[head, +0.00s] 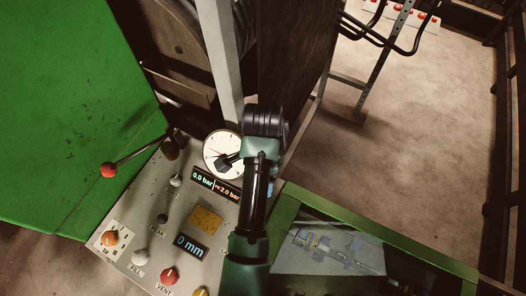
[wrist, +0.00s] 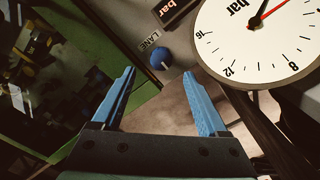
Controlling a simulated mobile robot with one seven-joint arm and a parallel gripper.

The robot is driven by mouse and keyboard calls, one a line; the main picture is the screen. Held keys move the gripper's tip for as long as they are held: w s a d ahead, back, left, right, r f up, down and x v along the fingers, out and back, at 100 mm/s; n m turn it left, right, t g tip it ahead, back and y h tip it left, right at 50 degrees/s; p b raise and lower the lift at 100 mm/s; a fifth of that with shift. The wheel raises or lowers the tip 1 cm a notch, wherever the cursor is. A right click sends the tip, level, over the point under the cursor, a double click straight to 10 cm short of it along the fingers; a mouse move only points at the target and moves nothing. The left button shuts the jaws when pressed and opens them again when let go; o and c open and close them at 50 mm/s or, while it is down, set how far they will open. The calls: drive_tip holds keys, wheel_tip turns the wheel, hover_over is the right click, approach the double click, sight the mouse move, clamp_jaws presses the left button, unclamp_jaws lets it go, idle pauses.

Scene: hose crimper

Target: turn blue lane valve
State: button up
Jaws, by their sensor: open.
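The blue lane valve (wrist: 160,59) is a small round knob with a pale pointer line, beside a "LANE" label on the panel in the wrist view. My gripper (wrist: 160,74) is open and empty, with its two blue fingers apart. The knob shows beyond the fingertips, roughly between them in the picture, and nothing touches it. In the head view, my gripper (head: 226,162) is in front of the pressure gauge. There the blue knob is hidden behind my arm, with only the start of a label showing.
The panel (head: 143,238) carries an orange knob (head: 110,238), a red vent knob (head: 169,275), a yellow knob (head: 201,292) and a red-tipped lever (head: 108,170). The large white gauge (wrist: 258,40) is close on the right in the wrist view. A green-framed case (head: 400,250) stands to the right.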

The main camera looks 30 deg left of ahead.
wheel_tip(320, 180, down, 7)
drive_tip(key=shift+w+f+p, duration=0.15)
drive_tip(key=shift+f+p, duration=0.05)
drive_tip(key=shift+p, duration=0.15)
drive_tip(key=shift+c, duration=0.4)
clamp_jaws()
